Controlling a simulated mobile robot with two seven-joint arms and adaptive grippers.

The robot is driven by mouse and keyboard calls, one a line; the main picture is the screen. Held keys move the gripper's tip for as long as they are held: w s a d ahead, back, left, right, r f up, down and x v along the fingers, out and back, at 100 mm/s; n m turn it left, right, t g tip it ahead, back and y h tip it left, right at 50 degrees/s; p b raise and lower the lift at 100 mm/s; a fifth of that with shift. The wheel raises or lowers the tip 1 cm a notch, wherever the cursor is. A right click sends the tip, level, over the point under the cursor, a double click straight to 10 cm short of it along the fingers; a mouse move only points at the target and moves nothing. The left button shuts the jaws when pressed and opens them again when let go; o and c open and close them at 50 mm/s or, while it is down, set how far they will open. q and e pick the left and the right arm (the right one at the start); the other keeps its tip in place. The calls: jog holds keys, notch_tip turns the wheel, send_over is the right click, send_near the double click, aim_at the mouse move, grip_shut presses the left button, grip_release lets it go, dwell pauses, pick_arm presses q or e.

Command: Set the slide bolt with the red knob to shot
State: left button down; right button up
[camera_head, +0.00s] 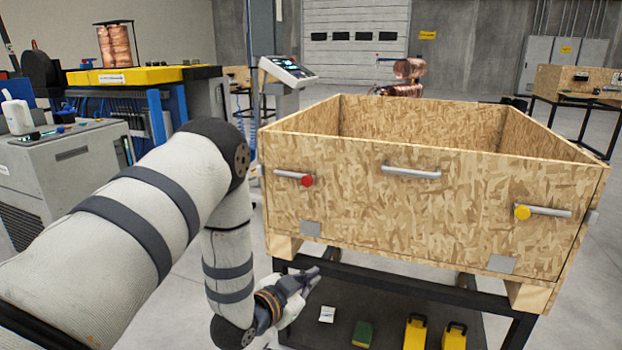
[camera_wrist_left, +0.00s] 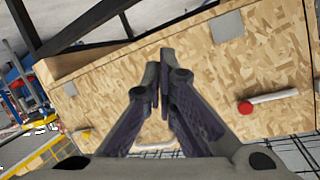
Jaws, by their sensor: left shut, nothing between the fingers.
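The slide bolt with the red knob (camera_head: 307,181) is on the upper left of the wooden crate's front wall. Its grey rod (camera_head: 288,174) runs left from the knob towards the crate's left corner. In the left wrist view the red knob (camera_wrist_left: 245,107) is right of the fingers, with the rod beyond it. My left gripper (camera_head: 312,272) is below the bolt, low in front of the crate, apart from the knob. In the left wrist view its fingers (camera_wrist_left: 164,55) are together and hold nothing. My right gripper does not show.
The crate (camera_head: 400,215) stands on a dark frame. Its front also has a handle (camera_head: 411,171) and a yellow-knobbed bolt (camera_head: 522,212). A shelf below holds a green sponge-like block (camera_head: 363,334) and yellow items (camera_head: 415,333). A grey cabinet (camera_head: 70,165) is at left.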

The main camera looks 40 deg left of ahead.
pick_arm(q)
jog(key=w+a+r+m+t, duration=0.1)
jog(key=w+a+r+t, duration=0.1)
jog(key=r, duration=0.6)
jog(key=w+a+r+m+t, duration=0.1)
jog(key=a+r+t, duration=0.3)
jog(key=r, duration=0.5)
jog(key=shift+w+a+r+m+t+y, duration=0.2)
jog(key=shift+w+m+t+y, duration=0.1)
jog(key=shift+w, duration=0.55)
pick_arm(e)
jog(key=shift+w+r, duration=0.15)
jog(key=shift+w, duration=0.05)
pick_arm(q)
jog(key=b, duration=0.1)
send_near(322, 167)
jog(key=w+d+r, duration=0.3)
jog(key=w+r, duration=0.1)
jog(key=r, duration=0.1)
jog(key=a+f, duration=0.2)
jog(key=shift+s+a+f+b, duration=0.15)
jog(key=shift+s+f+b, duration=0.1)
jog(key=shift+f+b, duration=0.05)
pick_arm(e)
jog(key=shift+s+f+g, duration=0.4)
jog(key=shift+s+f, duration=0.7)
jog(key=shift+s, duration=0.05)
